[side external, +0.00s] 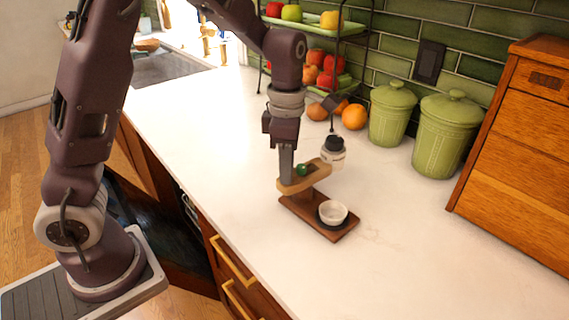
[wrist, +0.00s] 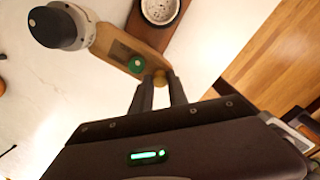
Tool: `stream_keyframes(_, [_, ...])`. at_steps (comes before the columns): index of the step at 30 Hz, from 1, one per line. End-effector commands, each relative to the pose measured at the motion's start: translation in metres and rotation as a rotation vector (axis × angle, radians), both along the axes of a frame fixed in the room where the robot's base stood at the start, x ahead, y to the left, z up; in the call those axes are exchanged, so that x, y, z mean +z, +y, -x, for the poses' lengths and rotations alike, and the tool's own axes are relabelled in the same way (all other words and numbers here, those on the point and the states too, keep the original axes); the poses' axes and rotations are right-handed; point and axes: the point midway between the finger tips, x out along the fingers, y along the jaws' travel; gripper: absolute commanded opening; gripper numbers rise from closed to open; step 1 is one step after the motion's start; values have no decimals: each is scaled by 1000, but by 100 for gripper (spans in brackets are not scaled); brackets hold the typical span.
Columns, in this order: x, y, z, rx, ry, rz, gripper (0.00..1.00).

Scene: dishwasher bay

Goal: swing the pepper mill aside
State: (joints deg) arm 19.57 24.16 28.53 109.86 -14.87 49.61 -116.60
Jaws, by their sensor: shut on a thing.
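The pepper mill (side external: 333,152), white with a black cap, sits at the far end of a light wooden swing arm (side external: 317,173). In the wrist view the mill (wrist: 62,26) is at the upper left, apart from the white bowl (wrist: 160,9). The bowl (side external: 332,212) stands on the front end of a dark wooden base (side external: 300,208), with no mill above it in the wrist view. A green round piece (wrist: 136,63) is on the arm. My gripper (side external: 287,182) is shut on the arm's near end, at a rounded knob (wrist: 160,78).
Two green lidded canisters (side external: 445,135) and a wooden cabinet (side external: 520,140) stand behind to the right. Oranges (side external: 354,117) and a fruit rack (side external: 340,30) are at the back. The white counter (side external: 430,260) is clear right of the base; its front edge is at left.

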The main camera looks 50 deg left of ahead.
Motion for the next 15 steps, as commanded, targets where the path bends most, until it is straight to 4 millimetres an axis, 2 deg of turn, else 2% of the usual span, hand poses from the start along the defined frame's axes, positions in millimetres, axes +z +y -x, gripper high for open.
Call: stream_keyframes(15, [0, -5, -1, 96, -3, 1, 0])
